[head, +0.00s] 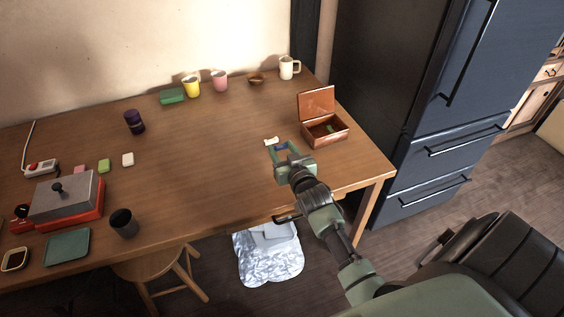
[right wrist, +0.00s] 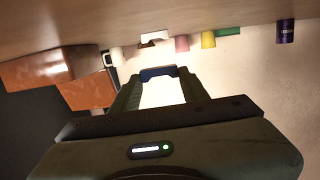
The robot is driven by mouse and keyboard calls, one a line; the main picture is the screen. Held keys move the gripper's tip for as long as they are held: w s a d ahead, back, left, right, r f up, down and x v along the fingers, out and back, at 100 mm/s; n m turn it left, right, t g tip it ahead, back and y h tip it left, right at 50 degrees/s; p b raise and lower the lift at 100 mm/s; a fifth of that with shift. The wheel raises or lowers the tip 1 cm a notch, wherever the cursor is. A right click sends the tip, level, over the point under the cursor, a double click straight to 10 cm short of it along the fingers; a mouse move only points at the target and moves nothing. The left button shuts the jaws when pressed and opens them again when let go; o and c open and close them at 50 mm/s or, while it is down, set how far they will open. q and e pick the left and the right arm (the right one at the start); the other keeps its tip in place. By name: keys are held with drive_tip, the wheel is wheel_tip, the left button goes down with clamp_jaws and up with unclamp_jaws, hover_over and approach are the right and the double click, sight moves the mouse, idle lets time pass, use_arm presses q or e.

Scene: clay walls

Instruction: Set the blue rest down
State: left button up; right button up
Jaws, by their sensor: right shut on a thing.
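The blue rest (head: 281,147) is a small blue piece between the fingertips of my right gripper (head: 282,149). In the right wrist view the blue rest (right wrist: 157,72) spans the gap between both fingers, and my right gripper (right wrist: 158,76) is shut on it. That view is upside down, and pale wall shows around the rest, so it seems held above the table (head: 205,150). A small cream rest (head: 271,141) lies on the table just left of and beyond the gripper; it also shows in the wrist view (right wrist: 154,43). My left gripper is not in view.
An open brown box (head: 325,132) with its lid raised stands right of the gripper. A small bowl (head: 256,79), a white mug (head: 288,68), and pink (head: 220,82) and yellow (head: 191,86) cups line the back.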

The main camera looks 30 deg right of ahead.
drive_tip(key=shift+f, duration=2.35)
drive_tip(key=shift+f, duration=0.15)
drive_tip(key=o, duration=1.3)
